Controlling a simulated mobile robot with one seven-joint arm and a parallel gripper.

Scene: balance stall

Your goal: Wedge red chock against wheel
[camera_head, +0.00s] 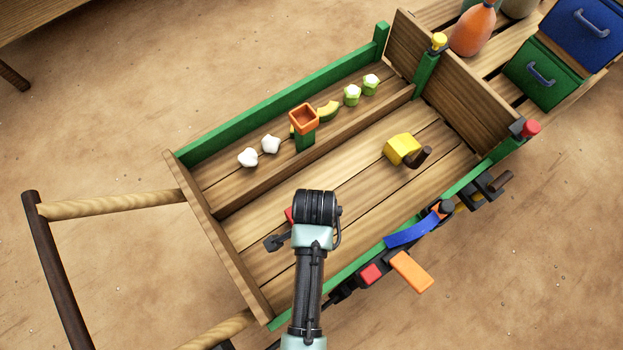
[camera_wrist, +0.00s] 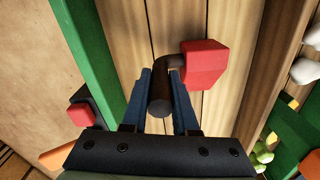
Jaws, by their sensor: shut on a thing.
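The red chock (camera_wrist: 205,65) is a red block with a bent dark brown handle (camera_wrist: 160,104), seen in the wrist view. My gripper (camera_wrist: 161,88) is shut on the handle, with one blue finger on each side and the block to the right of the fingertips. In the head view only a small red part of the chock (camera_head: 289,215) shows beside my wrist, over the cart's plank bed; my fingers are mostly hidden there. I cannot tell whether the chock touches the planks. A wheel-like row of coloured and dark parts (camera_head: 412,232) runs along the cart's lower right side, seen edge-on.
The wooden cart (camera_head: 243,286) has green side rails and low end walls. A yellow block (camera_head: 402,149) with a dark handle lies in the bed. An orange pot (camera_head: 304,118) and several small vegetables line the far ledge. Drawers (camera_head: 542,78) stand beyond the far end.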

